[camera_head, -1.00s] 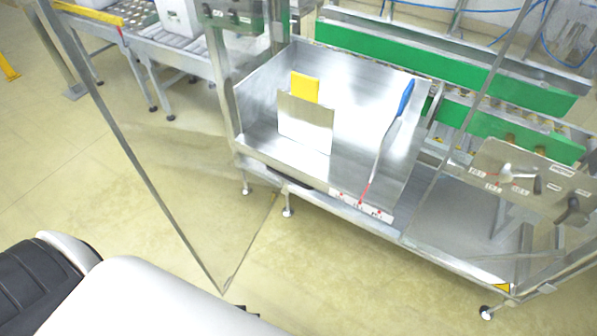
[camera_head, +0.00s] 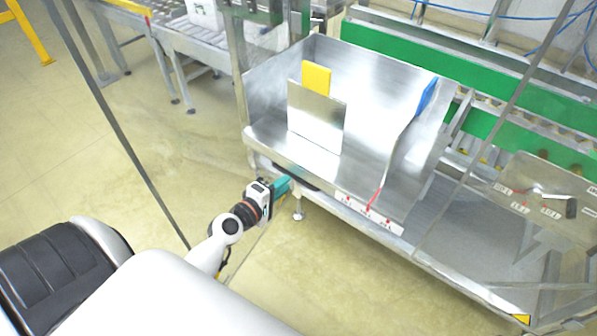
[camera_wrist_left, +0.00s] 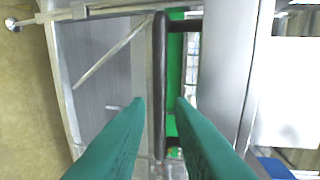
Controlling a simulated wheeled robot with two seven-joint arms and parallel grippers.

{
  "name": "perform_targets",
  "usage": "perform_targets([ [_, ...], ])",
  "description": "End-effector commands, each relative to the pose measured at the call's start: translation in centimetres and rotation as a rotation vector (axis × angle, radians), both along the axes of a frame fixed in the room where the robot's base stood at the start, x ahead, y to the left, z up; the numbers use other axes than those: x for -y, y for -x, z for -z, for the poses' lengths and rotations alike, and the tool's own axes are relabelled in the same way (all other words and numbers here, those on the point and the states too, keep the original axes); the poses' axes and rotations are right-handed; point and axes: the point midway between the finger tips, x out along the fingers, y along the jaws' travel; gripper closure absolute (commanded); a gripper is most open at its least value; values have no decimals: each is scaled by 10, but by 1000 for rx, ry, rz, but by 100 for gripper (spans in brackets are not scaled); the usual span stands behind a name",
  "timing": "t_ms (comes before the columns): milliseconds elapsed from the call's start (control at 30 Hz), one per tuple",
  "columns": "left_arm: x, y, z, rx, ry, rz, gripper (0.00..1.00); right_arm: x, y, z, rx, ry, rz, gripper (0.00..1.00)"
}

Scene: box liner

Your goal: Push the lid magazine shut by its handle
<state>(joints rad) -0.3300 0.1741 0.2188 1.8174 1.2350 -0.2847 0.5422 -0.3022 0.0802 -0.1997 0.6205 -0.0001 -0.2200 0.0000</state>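The lid magazine (camera_head: 375,75) is a steel tray holding a yellow block, an upright metal plate and a blue-topped divider. Its dark handle shows as a black bar (camera_wrist_left: 160,75) in the left wrist view. In the head view the handle lies under the front edge, partly hidden by my gripper. My left gripper (camera_head: 288,183) has teal fingers and is at the tray's front, by the handle. In the left wrist view its fingertips (camera_wrist_left: 160,102) are apart, with the bar appearing in the gap between them. I cannot tell whether they touch it. My right gripper is not in view.
Green-sided conveyor rails (camera_head: 400,65) run behind the tray. A roller conveyor (camera_head: 185,40) is at the upper left. A control panel (camera_head: 545,195) with a lever is at the right. Clear guard panels with thin frames cross the view. Open floor (camera_head: 90,150) lies at the left.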

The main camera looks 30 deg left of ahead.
Motion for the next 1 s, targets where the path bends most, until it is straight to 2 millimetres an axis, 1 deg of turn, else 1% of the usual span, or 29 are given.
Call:
perform_targets([
  [33,1,-13,-1,3,0,0,79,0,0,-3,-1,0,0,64],
  [200,4,-43,7,1,-1,1,79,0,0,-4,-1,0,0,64],
  [300,4,-56,11,0,-2,0,79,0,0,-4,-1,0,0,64],
  [400,5,-64,13,-1,-3,1,79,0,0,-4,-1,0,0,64],
  [533,6,-69,14,0,-3,2,79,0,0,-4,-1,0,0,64],
  [767,6,-69,14,-1,-3,2,79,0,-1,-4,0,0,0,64],
  [900,6,-69,14,-1,-3,2,100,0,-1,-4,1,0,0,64],
  [1000,6,-68,14,-1,-3,2,100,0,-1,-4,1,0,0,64],
])
